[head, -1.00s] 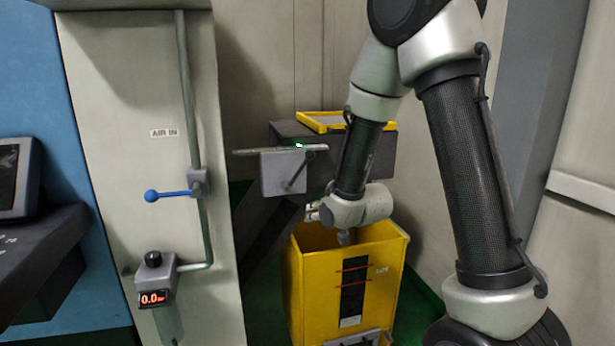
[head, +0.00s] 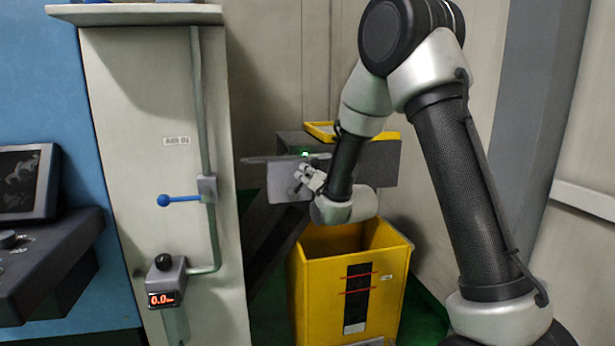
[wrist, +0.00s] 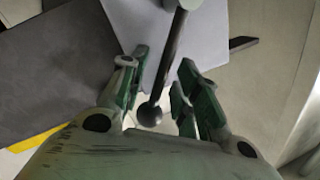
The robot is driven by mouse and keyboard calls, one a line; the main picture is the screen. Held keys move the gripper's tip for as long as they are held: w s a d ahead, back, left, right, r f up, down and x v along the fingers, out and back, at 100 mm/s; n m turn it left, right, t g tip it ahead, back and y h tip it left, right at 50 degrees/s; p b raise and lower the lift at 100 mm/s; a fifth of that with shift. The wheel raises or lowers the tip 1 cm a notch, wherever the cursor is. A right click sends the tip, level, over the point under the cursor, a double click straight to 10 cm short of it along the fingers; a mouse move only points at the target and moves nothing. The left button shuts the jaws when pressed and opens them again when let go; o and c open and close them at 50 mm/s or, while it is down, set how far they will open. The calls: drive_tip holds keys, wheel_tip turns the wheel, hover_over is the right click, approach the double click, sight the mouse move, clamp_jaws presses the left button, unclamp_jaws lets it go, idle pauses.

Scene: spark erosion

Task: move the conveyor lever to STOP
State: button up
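The conveyor lever is a dark rod with a round black knob (wrist: 150,114), hanging from a pale round pivot on the light control plate (wrist: 205,38). In the head view the plate (head: 284,183) is on the front of the conveyor, and my gripper hides most of the lever. My gripper (head: 308,177) is in front of the plate. In the wrist view my gripper (wrist: 160,82) is open, its green-padded fingers on either side of the rod, with gaps visible. No STOP marking can be read.
A yellow bin (head: 317,285) stands below my wrist. A yellow-rimmed tray (head: 322,130) is on top of the conveyor. A panel with a blue-handled valve (head: 180,199) and a red-lit gauge (head: 161,299) stands to the left.

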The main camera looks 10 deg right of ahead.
drive_tip(key=shift+w+a, duration=0.1)
drive_tip(key=shift+w, duration=0.2)
clamp_jaws()
drive_tip(key=shift+r, duration=0.1)
drive_tip(key=shift+a+r+n, duration=0.25)
drive_tip(key=shift+a+n, duration=0.25)
drive_tip(key=shift+n, duration=0.2)
drive_tip(key=shift+a+r+n, duration=0.2)
drive_tip(key=shift+a+n, duration=0.25)
drive_tip(key=shift+n, duration=0.25)
drive_tip(key=shift+a+r+n+g+h, duration=0.1)
drive_tip(key=shift+a+n+g+h, duration=0.25)
drive_tip(key=shift+a+n, duration=0.4)
drive_tip(key=shift+a+r+n+g+h, duration=0.1)
drive_tip(key=shift+a+n+g+h, duration=0.25)
drive_tip(key=shift+n, duration=0.7)
drive_tip(key=shift+a, duration=0.15)
